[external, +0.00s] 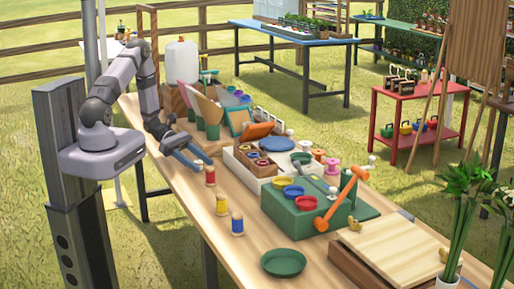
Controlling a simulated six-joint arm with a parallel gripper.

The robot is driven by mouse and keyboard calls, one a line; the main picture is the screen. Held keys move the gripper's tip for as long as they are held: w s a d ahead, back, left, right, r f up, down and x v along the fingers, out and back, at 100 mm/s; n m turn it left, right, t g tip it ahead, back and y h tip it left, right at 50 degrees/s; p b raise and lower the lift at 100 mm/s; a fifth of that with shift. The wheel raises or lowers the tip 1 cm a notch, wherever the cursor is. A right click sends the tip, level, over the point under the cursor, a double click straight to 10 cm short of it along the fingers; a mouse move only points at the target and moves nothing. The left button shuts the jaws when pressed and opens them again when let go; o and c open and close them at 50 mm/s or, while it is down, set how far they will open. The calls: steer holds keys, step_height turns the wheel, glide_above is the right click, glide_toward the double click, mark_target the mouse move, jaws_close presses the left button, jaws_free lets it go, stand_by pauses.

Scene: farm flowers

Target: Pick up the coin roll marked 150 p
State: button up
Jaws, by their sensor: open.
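My gripper (203,161) hangs over the wooden table's near left part. Its two blue fingers are apart, and I see nothing between them. No marking of 150 p is readable in this view, so I cannot tell which thing is the coin roll. A white divided tray (241,176) stands right of my gripper with small coloured round things in it.
A green block (292,216) with coloured cups and an orange lever stands right of the tray. A green dish (283,262) and a wooden board (398,248) lie nearer. Tall holders (208,112) and a white jug (182,62) stand behind my gripper. The front strip is fairly clear.

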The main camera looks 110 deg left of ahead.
mark_target(199, 161)
steer(key=shift+c, duration=0.6)
jaws_close()
steer(key=shift+r, duration=0.15)
steer(key=shift+r+b, duration=0.3)
steer(key=shift+r, duration=4.6)
